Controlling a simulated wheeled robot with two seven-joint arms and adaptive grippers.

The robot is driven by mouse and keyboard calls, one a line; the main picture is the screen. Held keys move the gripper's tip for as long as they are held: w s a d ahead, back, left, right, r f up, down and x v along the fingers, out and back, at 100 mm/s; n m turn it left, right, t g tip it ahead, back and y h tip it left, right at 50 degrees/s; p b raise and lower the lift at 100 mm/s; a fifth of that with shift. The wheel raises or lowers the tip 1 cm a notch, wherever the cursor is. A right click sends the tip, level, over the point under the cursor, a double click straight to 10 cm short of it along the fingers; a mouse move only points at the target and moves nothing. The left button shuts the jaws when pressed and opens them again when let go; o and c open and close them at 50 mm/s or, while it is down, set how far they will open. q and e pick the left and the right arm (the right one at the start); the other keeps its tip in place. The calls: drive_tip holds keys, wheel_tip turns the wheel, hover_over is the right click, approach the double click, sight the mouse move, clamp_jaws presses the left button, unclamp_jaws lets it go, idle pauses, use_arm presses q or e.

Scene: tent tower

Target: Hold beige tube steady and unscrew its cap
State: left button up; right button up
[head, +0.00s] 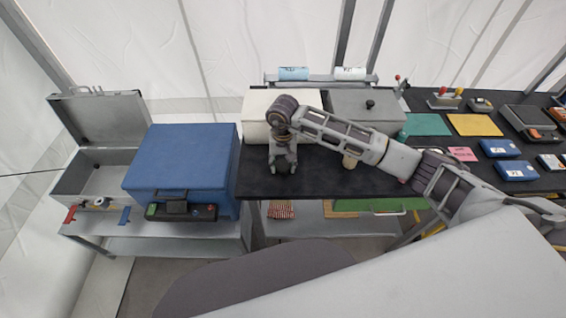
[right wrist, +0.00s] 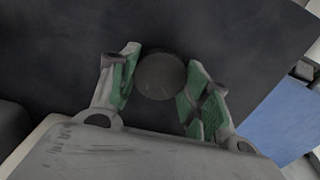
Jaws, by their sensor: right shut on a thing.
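My right gripper (head: 284,166) points down over the left part of the black table. In the right wrist view its green-padded fingers (right wrist: 160,92) are closed on both sides of a dark round cap (right wrist: 160,76). In the head view only a dark bit of that piece shows between the fingers. Whether a tube sits below the cap is hidden. A small beige cylinder (head: 350,160), which looks like the beige tube, stands on the table to the right, partly hidden by my right arm. My left gripper is not in view.
The black table (head: 320,178) is bare around the gripper. Behind stand a white box (head: 256,128) and a grey box (head: 350,103) with a black knob. A blue case (head: 182,158) is on the left. Coloured mats and small devices lie on the right.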

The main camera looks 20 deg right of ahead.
sight(283, 165)
drive_tip(key=shift+f, duration=0.15)
drive_tip(key=o, duration=1.1)
drive_tip(key=shift+r, duration=0.3)
drive_tip(key=shift+r+b, duration=0.8)
drive_tip(key=shift+r, duration=5.05)
drive_tip(key=shift+s, duration=0.1)
